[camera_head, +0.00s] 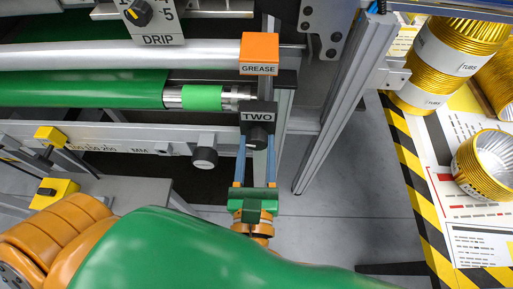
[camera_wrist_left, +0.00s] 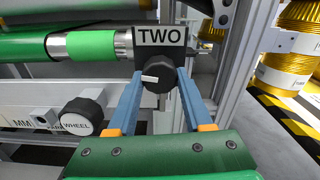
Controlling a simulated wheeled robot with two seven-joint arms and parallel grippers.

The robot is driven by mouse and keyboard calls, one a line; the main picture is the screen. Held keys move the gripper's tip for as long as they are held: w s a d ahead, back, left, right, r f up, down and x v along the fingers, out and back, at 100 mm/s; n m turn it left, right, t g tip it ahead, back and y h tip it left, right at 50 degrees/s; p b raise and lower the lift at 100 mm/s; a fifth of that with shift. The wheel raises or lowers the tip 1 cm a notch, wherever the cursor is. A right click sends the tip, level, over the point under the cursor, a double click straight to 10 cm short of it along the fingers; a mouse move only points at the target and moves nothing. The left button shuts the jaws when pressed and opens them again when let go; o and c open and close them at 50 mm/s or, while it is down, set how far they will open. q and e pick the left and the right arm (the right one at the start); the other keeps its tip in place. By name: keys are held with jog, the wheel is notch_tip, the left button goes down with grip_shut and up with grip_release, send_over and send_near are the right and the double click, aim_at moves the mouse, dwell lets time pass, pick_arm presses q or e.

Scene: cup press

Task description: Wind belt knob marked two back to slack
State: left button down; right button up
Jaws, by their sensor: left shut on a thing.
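The belt knob marked TWO (camera_head: 257,134) is black and round and sits just below its dark TWO plate (camera_head: 257,116) at the end of the green belt roller. In the left wrist view the knob (camera_wrist_left: 158,75) shows a white pointer mark aimed left. My left gripper (camera_head: 256,143) reaches it from below, its two blue fingers on either side of the knob and shut on it. The fingers (camera_wrist_left: 158,83) partly hide the knob's sides. My right gripper is not in view.
An orange GREASE block (camera_head: 259,54) stands above the plate. A black-and-white WHEEL knob (camera_head: 205,157) is to the left. A metal post (camera_head: 338,105) rises on the right. A DRIP dial (camera_head: 138,13) is upper left.

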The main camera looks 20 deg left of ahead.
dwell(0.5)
pick_arm(q)
jog(key=shift+c, duration=1.5)
grip_release()
